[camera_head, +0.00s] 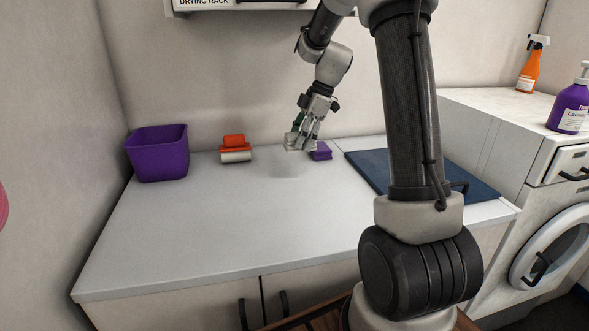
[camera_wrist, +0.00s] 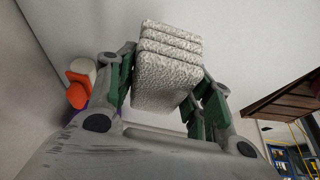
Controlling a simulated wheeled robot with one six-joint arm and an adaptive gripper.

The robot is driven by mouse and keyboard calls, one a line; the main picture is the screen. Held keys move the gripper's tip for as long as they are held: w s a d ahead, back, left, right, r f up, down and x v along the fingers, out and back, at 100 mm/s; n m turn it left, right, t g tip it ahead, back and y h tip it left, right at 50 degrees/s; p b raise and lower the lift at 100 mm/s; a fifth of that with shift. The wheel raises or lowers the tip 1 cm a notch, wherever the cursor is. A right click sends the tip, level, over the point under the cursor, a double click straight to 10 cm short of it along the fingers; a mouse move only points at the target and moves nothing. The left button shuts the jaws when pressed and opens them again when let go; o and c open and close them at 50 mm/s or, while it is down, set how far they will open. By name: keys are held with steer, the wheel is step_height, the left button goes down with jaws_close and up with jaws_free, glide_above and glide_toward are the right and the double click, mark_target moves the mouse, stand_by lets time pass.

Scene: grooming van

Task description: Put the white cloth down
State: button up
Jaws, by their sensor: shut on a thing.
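The white cloth (camera_wrist: 168,75) is a folded, speckled, towel-like stack held between the fingers in the wrist view. In the head view only a small pale part of the cloth (camera_head: 292,148) shows at the fingertips. My gripper (camera_head: 304,142) points down over the back of the white counter (camera_head: 210,225); in the wrist view my gripper (camera_wrist: 165,88) is shut on the cloth from both sides. A faint shadow lies on the counter below, and the cloth seems to hang a little above it. A purple block-like item (camera_head: 321,151) lies just right of the fingers.
A purple bin (camera_head: 158,153) stands at the back left, with an orange and white roller-like item (camera_head: 235,148) to its right. A dark blue mat (camera_head: 375,173) covers the counter's right part. The counter's middle and front are clear. A rack (camera_head: 240,5) hangs above.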

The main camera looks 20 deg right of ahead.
mark_target(296, 177)
step_height(296, 177, down, 10)
steer(key=shift+r, duration=0.2)
steer(key=shift+f, duration=0.15)
steer(key=o, duration=1)
